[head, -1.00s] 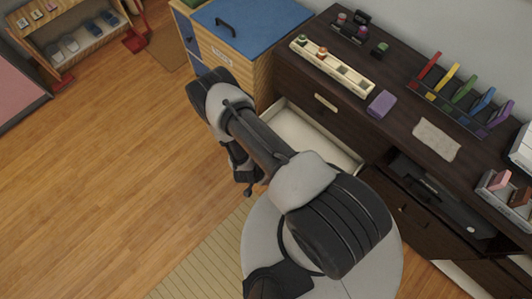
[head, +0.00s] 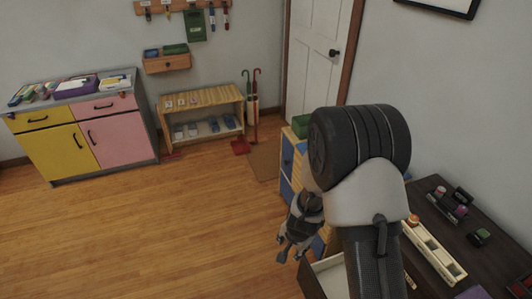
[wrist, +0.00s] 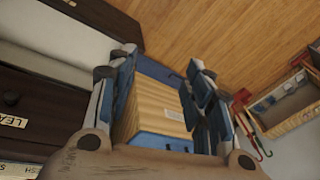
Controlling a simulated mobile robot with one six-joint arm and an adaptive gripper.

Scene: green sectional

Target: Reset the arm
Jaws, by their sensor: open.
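My gripper (head: 290,247) hangs from my arm in the head view, left of the dark dresser and in front of the blue-and-wood cabinet. In the wrist view my gripper (wrist: 160,85) shows its two blue-padded fingers spread apart, with nothing between them touching the pads. The wood cabinet (wrist: 150,108) with blue parts shows beyond the gap between the fingers. My arm's large dark joint and grey link cover part of the cabinet and dresser in the head view.
The dark dresser (head: 505,255) holds a cream tray (head: 432,252) and small items. A drawer (head: 325,280) stands open below it, close to my gripper. A yellow-and-pink cabinet (head: 80,135) and a shoe bench (head: 203,115) stand at the back. The wooden floor (head: 150,235) at left is clear.

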